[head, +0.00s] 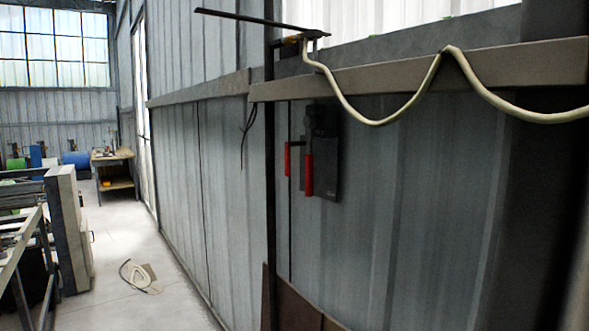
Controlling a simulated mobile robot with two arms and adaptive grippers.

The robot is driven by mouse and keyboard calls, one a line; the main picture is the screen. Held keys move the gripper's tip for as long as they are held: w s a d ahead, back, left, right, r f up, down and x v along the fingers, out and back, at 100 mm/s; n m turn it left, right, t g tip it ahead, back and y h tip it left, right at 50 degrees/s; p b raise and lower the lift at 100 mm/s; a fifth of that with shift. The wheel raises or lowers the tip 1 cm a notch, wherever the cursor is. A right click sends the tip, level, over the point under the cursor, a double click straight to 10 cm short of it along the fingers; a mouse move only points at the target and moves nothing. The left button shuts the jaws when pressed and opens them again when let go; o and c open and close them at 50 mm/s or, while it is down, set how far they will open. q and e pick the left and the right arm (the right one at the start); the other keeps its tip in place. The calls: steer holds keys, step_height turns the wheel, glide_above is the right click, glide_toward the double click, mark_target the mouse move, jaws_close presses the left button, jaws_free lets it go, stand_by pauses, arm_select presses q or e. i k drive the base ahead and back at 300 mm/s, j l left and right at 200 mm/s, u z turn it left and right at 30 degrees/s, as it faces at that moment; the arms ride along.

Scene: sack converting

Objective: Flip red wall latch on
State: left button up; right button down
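The red wall latch (309,175) is a red handle on a dark grey box (327,168) fixed to the corrugated wall, right of the picture's middle. The handle hangs down along the front of the box. A second, thinner red strip (288,159) shows just left of it, joined by a dark bar. I cannot tell which position the latch is in. Neither of my grippers is in the head view.
A dark vertical post (270,190) stands left of the box. A beam (420,75) with a draped pale hose (375,122) runs above it. Brown boards (292,305) lean low on the wall. A coiled item (138,276) lies on the otherwise open aisle floor (125,235); a workbench (113,157) stands beyond.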

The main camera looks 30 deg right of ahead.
mark_target(287, 145)
steer(key=l+z, duration=0.2)
steer(key=z, duration=0.2)
steer(key=i+l+z, duration=0.1)
steer(key=z, duration=0.35)
steer(key=i, duration=0.05)
